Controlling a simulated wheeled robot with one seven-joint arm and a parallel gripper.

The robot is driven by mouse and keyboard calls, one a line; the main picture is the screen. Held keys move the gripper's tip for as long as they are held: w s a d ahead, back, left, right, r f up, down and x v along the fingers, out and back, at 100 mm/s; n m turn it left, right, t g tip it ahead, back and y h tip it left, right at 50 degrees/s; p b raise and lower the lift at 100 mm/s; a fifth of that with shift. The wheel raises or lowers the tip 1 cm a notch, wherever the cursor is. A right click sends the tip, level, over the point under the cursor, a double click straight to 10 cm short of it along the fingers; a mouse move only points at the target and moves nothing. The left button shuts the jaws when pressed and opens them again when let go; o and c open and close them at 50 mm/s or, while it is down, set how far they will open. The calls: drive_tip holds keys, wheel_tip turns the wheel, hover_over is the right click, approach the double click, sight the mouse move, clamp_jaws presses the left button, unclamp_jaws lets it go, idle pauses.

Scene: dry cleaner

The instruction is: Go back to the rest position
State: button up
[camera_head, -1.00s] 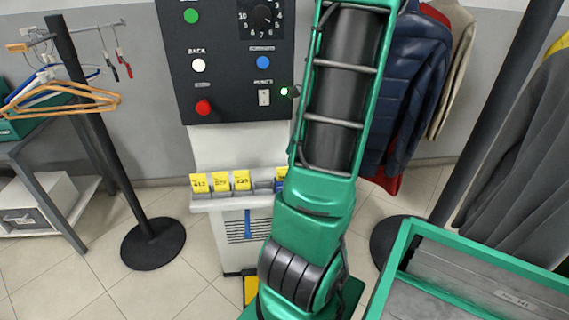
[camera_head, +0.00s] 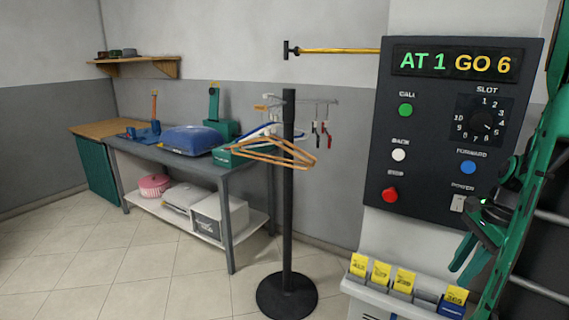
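My arm, green and dark grey, stands along the right edge of the head view. My gripper (camera_head: 472,252) seems to be the green, finger-like parts at the arm's left side, just below the power switch (camera_head: 457,203). The arm covers part of it, and I cannot tell whether it is open or shut. I see nothing held in it. The dark control panel (camera_head: 385,160) is left of the arm. Its lit display (camera_head: 457,63) reads "AT 1 GO 6", above a slot dial (camera_head: 485,122) and several coloured buttons.
Yellow numbered tags stand in a white tray (camera_head: 385,298) below the panel. A black pole stand (camera_head: 287,290) with hangers (camera_head: 268,152) is in the middle. A grey table (camera_head: 230,175) holds a blue folded item (camera_head: 192,140). Open tiled floor (camera_head: 120,275) lies at left.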

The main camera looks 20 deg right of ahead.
drive_tip(key=s+a+r+n+h, duration=0.1)
drive_tip(key=s+a+n, duration=0.2)
drive_tip(key=a+n, duration=0.5)
drive_tip(key=s+a+r+n+g+h, duration=0.1)
drive_tip(key=s+a+n, duration=0.3)
drive_tip(key=a+n, duration=0.4)
drive_tip(key=shift+r, duration=0.3)
drive_tip(key=shift+g, duration=0.3)
drive_tip(key=shift+w+f, duration=0.25)
drive_tip(key=shift+w, duration=0.25)
